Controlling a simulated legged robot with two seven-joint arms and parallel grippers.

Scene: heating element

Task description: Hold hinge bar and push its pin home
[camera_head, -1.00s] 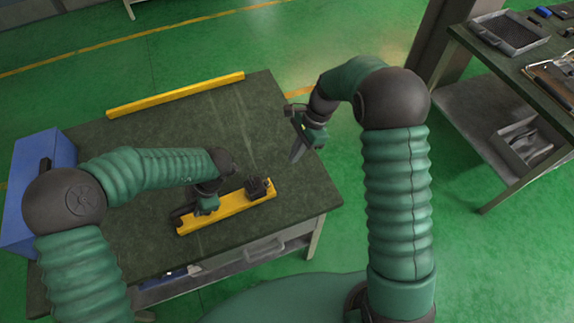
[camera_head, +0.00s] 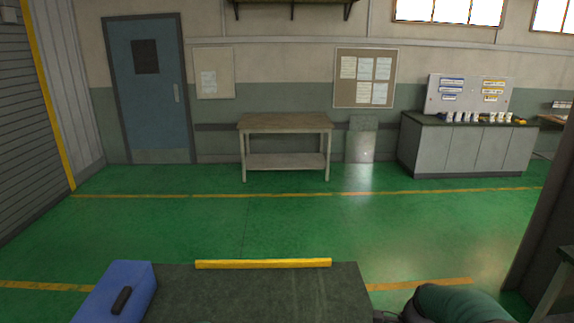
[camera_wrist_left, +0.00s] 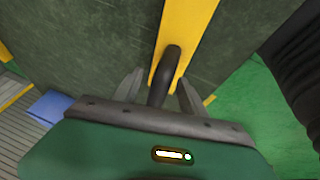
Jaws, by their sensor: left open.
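In the left wrist view, the yellow hinge bar (camera_wrist_left: 188,32) lies on the dark bench top. A black curved piece (camera_wrist_left: 168,68) rises from the bar. My left gripper (camera_wrist_left: 160,88) is open, with one finger on either side of this piece; I cannot tell whether they touch it. The pin cannot be made out.
In the head view, a yellow strip (camera_head: 263,263) runs along the far edge of the dark workbench (camera_head: 240,292). A blue box (camera_head: 118,290) stands at the bench's left end. Open green floor lies beyond, with a small table (camera_head: 285,124) against the wall.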

